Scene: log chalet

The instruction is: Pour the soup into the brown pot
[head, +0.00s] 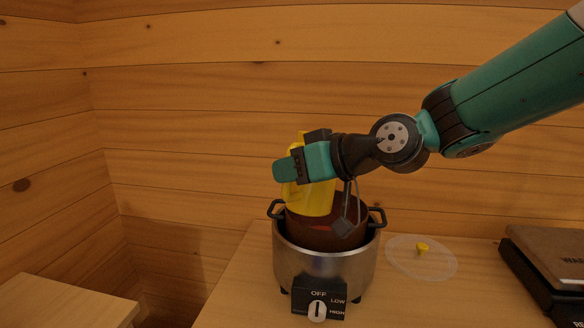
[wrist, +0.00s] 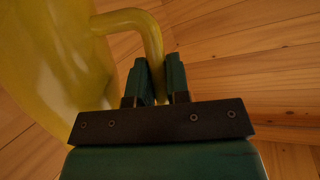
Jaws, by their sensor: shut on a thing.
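A yellow jug (head: 312,200) is held over the mouth of the brown pot (head: 330,240), its lower end at or just inside the rim. The brown pot sits in a silver cooker (head: 300,263) with dark side handles and a front dial. A small reddish patch shows inside the pot below the jug; I cannot tell if soup is flowing. My gripper (head: 300,158) is shut on the jug's handle, which shows between the fingers in the wrist view (wrist: 158,78). The jug's body (wrist: 55,55) is left of the fingers there. Its opening and contents are hidden.
A dark-sided appliance (head: 545,262) stands farther right. Another wooden surface (head: 60,302) is at lower left, across a gap. A plank wall is behind.

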